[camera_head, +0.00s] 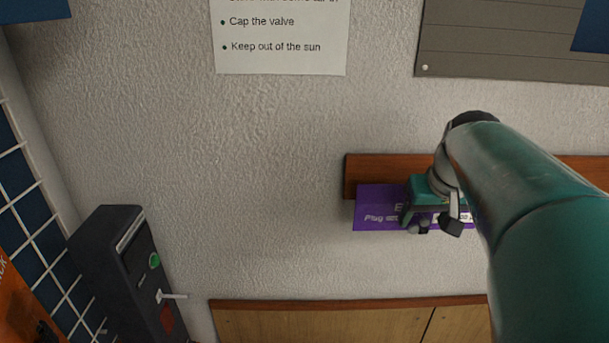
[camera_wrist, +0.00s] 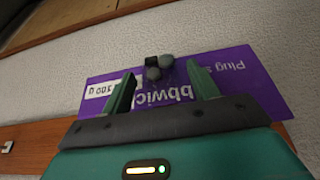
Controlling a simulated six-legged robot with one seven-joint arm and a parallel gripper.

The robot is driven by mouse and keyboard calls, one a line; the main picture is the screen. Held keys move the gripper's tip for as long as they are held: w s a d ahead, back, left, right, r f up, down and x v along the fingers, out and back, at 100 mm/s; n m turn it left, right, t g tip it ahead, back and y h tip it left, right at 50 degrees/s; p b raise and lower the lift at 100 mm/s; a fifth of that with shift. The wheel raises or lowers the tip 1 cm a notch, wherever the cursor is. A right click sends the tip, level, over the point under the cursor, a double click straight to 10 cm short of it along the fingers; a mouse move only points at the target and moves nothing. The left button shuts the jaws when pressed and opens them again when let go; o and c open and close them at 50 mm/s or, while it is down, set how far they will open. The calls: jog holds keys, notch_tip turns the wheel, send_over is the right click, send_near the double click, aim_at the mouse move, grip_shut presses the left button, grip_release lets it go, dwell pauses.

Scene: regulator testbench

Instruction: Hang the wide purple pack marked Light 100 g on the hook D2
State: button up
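A wide purple pack (camera_head: 376,209) is at the wooden wall rail (camera_head: 363,172), partly covered by my gripper (camera_head: 430,221). Its print reads "Plug"; more lettering is covered. In the wrist view the purple pack (camera_wrist: 240,72) appears upside down, with "bbwick" and a white label ending in 100 g. There my gripper (camera_wrist: 161,68) has its two teal fingers apart, in front of the pack's middle. A small dark block with grey round knobs shows beyond them, near the pack's edge. I cannot tell whether anything touches the pack. No hook marked D2 is readable; my arm hides part of the rail.
A dark box (camera_head: 125,265) with a green button and a projecting white lever stands at lower left. A wooden board (camera_head: 320,320) runs along the bottom. A paper notice (camera_head: 280,40) and a grey panel (camera_head: 500,55) are above. The wall left of the rail is bare.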

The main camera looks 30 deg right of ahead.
dwell(0.3)
jog(key=w+d+v, duration=0.1)
jog(key=v, duration=1.2)
jog(key=w+a+f+n+t+y, duration=0.1)
jog(key=w+a+f+n, duration=0.2)
jog(key=a, duration=0.5)
jog(key=w+a+f+n, duration=0.1)
jog(key=w+a+f, duration=0.2)
jog(key=a+f, duration=0.45)
jog(key=a+f+n, duration=0.1)
jog(key=a+f, duration=0.3)
jog(key=a, duration=0.2)
jog(key=s+a+f+n+y, duration=0.1)
jog(key=a+f, duration=0.3)
jog(key=a, duration=0.3)
jog(key=shift+a+f+t, duration=0.35)
jog(key=shift+f+t, duration=0.05)
jog(key=shift+o, duration=0.5)
jog(key=shift+s+f, duration=0.1)
jog(key=shift+s, duration=0.05)
